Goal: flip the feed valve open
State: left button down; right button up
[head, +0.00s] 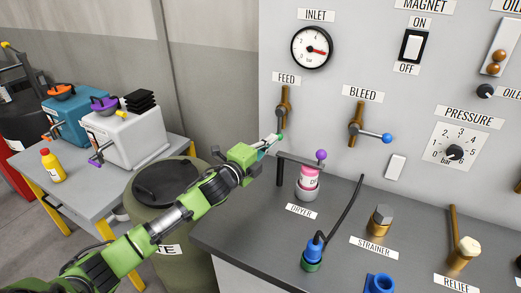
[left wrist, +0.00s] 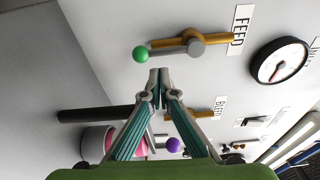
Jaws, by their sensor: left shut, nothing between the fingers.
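The feed valve (head: 284,103) is a brass pipe piece on the grey panel under the FEED label (head: 287,78). Its lever hangs down roughly along the pipe and ends in a green ball (head: 280,137). In the left wrist view the valve's grey hub (left wrist: 195,47) and green ball (left wrist: 140,54) show just beyond my fingertips. My left gripper (head: 272,144) is shut and empty, its tips close beside the green ball; I cannot tell whether they touch it. It also shows shut in the left wrist view (left wrist: 158,75). My right gripper is out of view.
The bleed valve (head: 357,122) with a blue ball lies right of the feed valve. The inlet gauge (head: 312,47) is above. Below stand a dark post and arm with a purple ball (head: 321,154) and the pink dryer (head: 308,179) on the counter. A drum (head: 146,212) stands left.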

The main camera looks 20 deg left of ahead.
pick_arm(q)
jog(key=s, duration=0.6)
jog(key=shift+a, duration=0.4)
